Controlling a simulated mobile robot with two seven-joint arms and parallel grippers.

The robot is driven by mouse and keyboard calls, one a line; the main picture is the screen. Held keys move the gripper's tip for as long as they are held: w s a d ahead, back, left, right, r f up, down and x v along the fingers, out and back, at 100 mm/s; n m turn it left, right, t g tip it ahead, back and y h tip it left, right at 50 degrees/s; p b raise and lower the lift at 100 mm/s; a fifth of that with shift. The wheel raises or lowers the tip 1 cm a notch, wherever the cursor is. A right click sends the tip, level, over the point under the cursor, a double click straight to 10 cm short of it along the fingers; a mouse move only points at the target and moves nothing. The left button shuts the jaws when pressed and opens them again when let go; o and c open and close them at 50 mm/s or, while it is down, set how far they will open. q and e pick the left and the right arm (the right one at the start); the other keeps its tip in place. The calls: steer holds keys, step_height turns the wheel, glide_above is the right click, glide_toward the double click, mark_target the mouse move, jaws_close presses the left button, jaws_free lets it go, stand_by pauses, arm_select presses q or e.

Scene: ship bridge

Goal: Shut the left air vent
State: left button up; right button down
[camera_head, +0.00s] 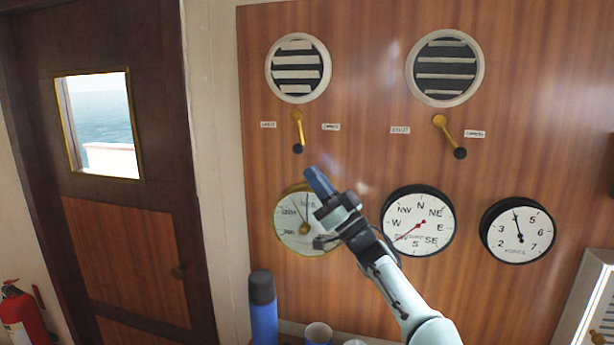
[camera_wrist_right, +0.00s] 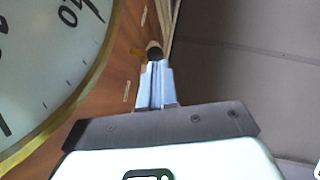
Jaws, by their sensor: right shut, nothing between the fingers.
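The left air vent (camera_head: 298,68) is a round white frame with pale slats, dark gaps showing between them. Below it is its brass lever (camera_head: 298,122), hanging almost straight down, with a black knob (camera_head: 298,149) at its lower end. A label (camera_head: 268,125) is left of the lever and another (camera_head: 331,127) is right of it. My right gripper (camera_head: 318,180) is shut and empty, just below and right of the knob. In the right wrist view the knob (camera_wrist_right: 154,50) shows just beyond the closed fingertips (camera_wrist_right: 157,68); I cannot tell whether they touch. My left gripper is out of view.
The right vent (camera_head: 445,68) has its own lever (camera_head: 449,136), slanting down right. A brass-rimmed dial (camera_head: 290,237) sits behind my right gripper, with two black-rimmed dials to its right. A blue bottle (camera_head: 263,305) and a cup (camera_head: 318,334) stand below.

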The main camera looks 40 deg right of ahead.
arm_select(q)
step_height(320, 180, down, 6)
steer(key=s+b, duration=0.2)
steer(key=b, duration=0.2)
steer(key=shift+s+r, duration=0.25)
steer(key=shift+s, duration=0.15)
arm_select(e)
steer(key=v, duration=1)
steer(key=shift+r, duration=0.15)
arm_select(q)
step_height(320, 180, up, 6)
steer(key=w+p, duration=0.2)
steer(key=p, duration=0.3)
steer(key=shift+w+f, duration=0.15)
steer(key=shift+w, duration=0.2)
arm_select(e)
steer(key=s+d+r+n+g+h, duration=0.1)
steer(key=s+r+g+h, duration=0.1)
steer(key=s+r, duration=0.2)
step_height(320, 180, up, 3)
steer(key=shift+s+r+h, duration=0.25)
steer(key=shift+s+h, duration=0.05)
